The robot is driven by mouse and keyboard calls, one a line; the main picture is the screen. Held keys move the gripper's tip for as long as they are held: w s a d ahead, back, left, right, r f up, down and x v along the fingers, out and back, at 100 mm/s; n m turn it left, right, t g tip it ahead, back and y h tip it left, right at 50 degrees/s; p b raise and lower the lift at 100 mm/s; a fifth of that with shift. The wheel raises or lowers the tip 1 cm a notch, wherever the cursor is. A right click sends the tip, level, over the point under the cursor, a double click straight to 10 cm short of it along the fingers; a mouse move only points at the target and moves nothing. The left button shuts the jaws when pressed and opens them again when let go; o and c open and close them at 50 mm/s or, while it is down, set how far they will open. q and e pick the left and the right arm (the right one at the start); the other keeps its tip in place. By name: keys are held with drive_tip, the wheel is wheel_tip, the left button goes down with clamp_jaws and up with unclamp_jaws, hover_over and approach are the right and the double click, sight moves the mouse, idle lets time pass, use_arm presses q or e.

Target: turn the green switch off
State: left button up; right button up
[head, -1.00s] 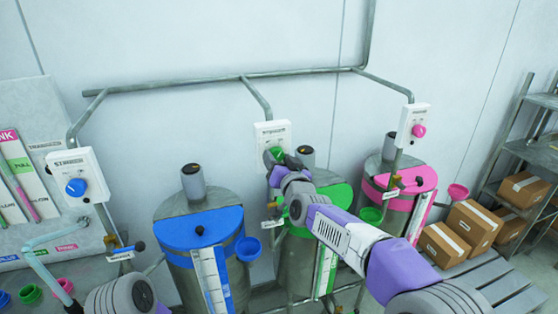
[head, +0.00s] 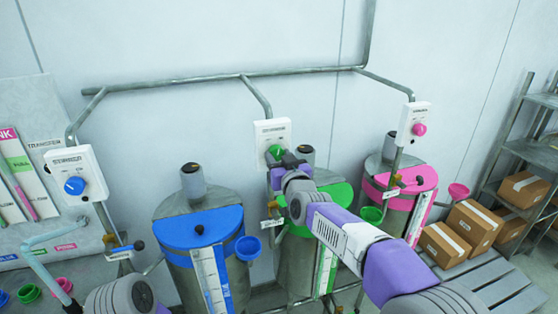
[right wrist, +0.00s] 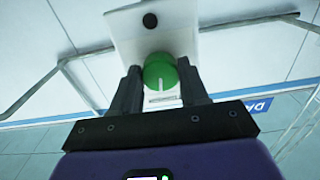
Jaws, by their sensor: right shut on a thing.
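The green switch (head: 274,153) is a round knob on a white box (head: 272,131) on the wall above the green-lidded drum (head: 318,202). It also shows in the right wrist view (right wrist: 160,71), with a pale line on its face. My right gripper (head: 283,159) is at the knob, partly covering it in the head view. In the right wrist view its two dark fingers (right wrist: 160,82) stand on either side of the knob and are shut on it. My left arm shows at the lower left of the head view, but its gripper is not in view.
A blue knob (head: 75,186) and a pink knob (head: 420,130) sit on similar white boxes at either side. A blue-lidded drum (head: 200,229) and a pink-lidded drum (head: 403,179) flank the green one. Grey pipes (head: 220,78) run along the wall. Cardboard boxes (head: 455,237) stand at the right.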

drive_tip(key=n+b, duration=0.1)
drive_tip(key=n, duration=0.2)
drive_tip(key=shift+n, duration=0.4)
drive_tip(key=shift+n+b, duration=0.95)
drive_tip(key=shift+n, duration=1.05)
drive_tip(key=shift+d, duration=0.1)
drive_tip(key=o, duration=1.1)
drive_tip(key=shift+c, duration=0.2)
drive_tip(key=b+v, duration=0.1)
drive_tip(key=v, duration=0.6)
drive_tip(key=shift+s+b, duration=0.25)
drive_tip(key=shift+b, duration=0.15)
